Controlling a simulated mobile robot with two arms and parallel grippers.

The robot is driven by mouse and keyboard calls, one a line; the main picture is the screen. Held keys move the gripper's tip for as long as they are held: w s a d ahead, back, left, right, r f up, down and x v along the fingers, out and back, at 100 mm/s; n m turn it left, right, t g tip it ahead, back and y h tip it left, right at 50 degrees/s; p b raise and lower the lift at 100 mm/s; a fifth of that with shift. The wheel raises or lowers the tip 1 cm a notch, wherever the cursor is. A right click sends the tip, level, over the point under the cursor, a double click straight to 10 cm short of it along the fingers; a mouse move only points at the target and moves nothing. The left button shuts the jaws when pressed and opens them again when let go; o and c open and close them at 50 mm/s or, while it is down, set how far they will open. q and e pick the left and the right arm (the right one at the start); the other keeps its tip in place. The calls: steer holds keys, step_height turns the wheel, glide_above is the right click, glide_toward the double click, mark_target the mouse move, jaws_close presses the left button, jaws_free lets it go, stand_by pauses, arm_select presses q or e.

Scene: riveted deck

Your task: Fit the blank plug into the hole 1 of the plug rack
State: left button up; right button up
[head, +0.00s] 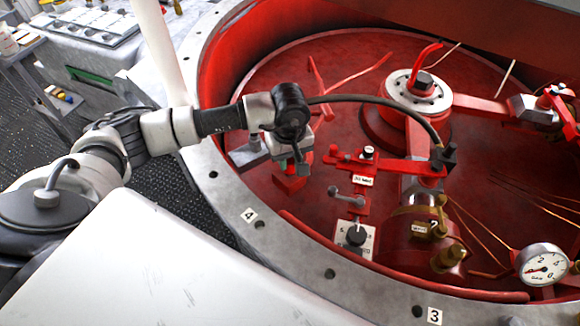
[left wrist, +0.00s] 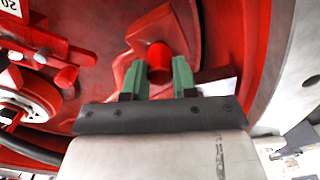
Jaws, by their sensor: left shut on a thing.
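My left gripper (head: 297,168) reaches over the red deck, its fingers pointing down. In the left wrist view its two green fingers (left wrist: 159,80) are shut on a short red cylinder (left wrist: 160,56), which appears to be the blank plug. In the head view the plug is hidden by the gripper. A red bracket-like piece (left wrist: 140,38) lies just beyond the plug; a red block (head: 290,183) shows below the gripper in the head view. I cannot tell for sure which part is the plug rack, and hole 1 is not readable. My right gripper is not in view.
A red fixture with a labelled bar (head: 345,160) stands right of the gripper, with a dial plate (head: 355,240) below it. A black hose (head: 385,101) arches nearby. Brass fittings (head: 447,258) and a gauge (head: 543,265) stand at lower right. A grey flange (head: 295,255) rings the deck.

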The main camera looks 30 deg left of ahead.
arm_select(q)
steer(key=shift+r+p, duration=0.75)
steer(key=shift+r, duration=0.95)
